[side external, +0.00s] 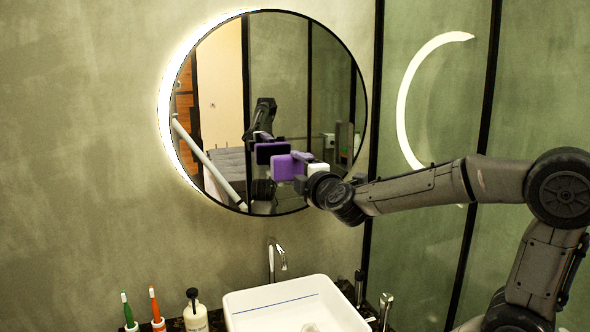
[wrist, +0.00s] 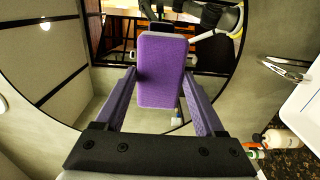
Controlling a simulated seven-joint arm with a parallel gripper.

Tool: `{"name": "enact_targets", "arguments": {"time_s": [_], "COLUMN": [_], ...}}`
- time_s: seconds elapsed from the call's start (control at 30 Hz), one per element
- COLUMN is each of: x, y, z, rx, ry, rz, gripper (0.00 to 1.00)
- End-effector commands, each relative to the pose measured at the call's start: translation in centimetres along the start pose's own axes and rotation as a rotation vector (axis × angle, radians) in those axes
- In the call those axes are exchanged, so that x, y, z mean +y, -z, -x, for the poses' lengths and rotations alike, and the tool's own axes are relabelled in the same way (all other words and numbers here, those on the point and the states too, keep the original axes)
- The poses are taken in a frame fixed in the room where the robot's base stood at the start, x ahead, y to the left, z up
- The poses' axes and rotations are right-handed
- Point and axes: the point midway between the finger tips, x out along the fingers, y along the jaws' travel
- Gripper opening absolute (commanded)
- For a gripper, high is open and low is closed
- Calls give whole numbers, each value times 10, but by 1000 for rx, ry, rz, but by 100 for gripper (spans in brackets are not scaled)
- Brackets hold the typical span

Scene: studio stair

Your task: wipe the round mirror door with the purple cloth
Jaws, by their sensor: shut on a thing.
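The round mirror door (side external: 335,75) has a thin dark rim and a lit edge on its left, and hangs on the wall above the basin. It also fills much of the wrist view (wrist: 105,55). The purple cloth (side external: 282,168) is a thick, block-like pad in front of the mirror's lower middle. In the wrist view the cloth (wrist: 160,75) sits between the tips of my two purple fingers. My gripper (side external: 300,160) is shut on it, facing the mirror. The mirror reflects the cloth and my arm. I cannot tell whether the cloth touches the glass.
A white basin (side external: 290,308) and a chrome faucet (side external: 275,258) are below the mirror. A soap bottle (side external: 195,312), a green toothbrush (side external: 127,310) and an orange toothbrush (side external: 155,305) stand at the left. Dark-framed glass panels (side external: 435,120) are at the right.

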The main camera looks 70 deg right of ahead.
Motion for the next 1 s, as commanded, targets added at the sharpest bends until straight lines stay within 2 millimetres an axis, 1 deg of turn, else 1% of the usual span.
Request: {"name": "enact_targets", "arguments": {"time_s": [0.27,0.63,1.0], "x": [1,1,0], "y": [0,1,0], "z": [1,28,30], "rx": [0,2,0], "ry": [-1,-3,-1], "rz": [-1,0,-1], "gripper": [19,19,19]}}
